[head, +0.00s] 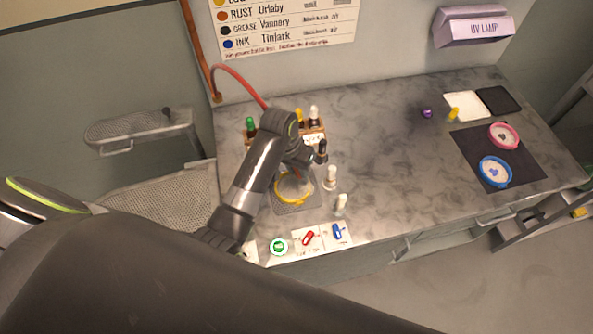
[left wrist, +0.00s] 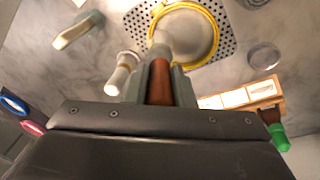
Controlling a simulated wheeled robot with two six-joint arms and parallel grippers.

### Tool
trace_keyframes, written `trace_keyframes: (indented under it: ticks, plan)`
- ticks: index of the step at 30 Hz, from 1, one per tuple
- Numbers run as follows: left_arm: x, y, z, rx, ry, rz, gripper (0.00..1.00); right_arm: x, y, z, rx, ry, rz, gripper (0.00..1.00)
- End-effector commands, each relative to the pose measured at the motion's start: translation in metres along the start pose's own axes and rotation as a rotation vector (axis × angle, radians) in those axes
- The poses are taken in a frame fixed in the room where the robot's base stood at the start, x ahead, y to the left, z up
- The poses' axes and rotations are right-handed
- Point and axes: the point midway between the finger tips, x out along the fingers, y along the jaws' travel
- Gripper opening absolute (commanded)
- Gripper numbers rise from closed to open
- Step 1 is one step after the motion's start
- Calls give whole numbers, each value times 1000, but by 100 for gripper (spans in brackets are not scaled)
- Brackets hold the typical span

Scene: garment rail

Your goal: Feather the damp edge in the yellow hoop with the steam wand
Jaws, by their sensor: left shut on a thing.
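The yellow hoop (head: 290,201) lies on a perforated plate (head: 279,205) near the left of the bench, with pale cloth in it. It also shows at the top of the left wrist view (left wrist: 217,40). My left gripper (head: 300,165) is over the hoop. In the left wrist view it is shut on the brown handle of the steam wand (left wrist: 160,82). The wand's pale tip (left wrist: 160,50) overlaps the near part of the hoop; whether it touches the cloth I cannot tell. No damp edge can be made out. My right gripper is not in view.
Cards (head: 322,237) lie at the front edge. A red hose (head: 238,80) runs behind my arm. Blue (head: 481,169) and pink (head: 517,135) hoops lie far right. Mid-bench is clear.

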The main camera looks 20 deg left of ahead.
Motion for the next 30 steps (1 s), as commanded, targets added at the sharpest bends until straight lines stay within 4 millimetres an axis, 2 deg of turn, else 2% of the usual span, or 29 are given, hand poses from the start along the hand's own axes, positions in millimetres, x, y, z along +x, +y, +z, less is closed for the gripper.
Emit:
trace_keyframes:
  ticks: [6,17,30]
  plan:
    - [0,-4,-10,-1,2,0,0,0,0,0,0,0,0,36]
    - [-1,-4,-12,-1,2,1,0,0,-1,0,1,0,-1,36]
    - [-41,2,-18,0,4,1,0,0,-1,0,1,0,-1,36]
